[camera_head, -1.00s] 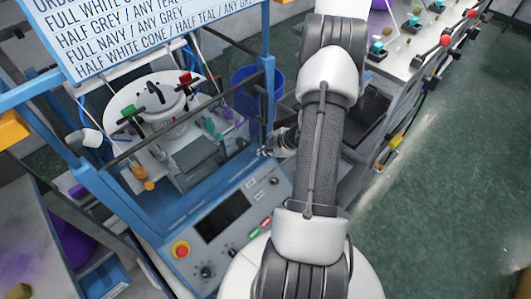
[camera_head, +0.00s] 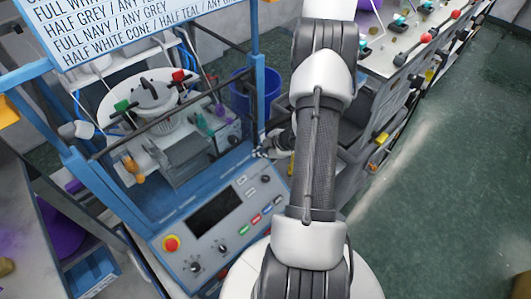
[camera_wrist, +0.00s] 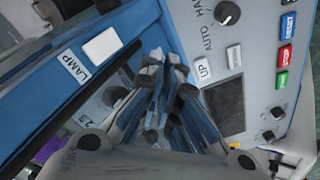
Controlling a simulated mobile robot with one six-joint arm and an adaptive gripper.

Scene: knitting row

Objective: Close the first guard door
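The first machine stands at the left in the head view, with a blue frame (camera_head: 92,192) and a grey control panel (camera_head: 215,215). A dark bar (camera_head: 160,120) runs slantwise across its front, before the round knitting head (camera_head: 155,97). It may be the top edge of a clear guard door; I cannot tell how far that door stands open. My gripper (camera_head: 268,150) is at the machine's right front post, partly hidden by my arm. In the wrist view my gripper (camera_wrist: 164,68) has its fingertips close together, near the panel's edge, with nothing visible between them.
A sign board (camera_head: 150,25) hangs above the machine. A blue bin (camera_head: 243,92) stands behind its right post. The panel carries a red stop button (camera_head: 171,243). More machines (camera_head: 400,50) line the upper right. Green floor (camera_head: 450,190) is clear at the right.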

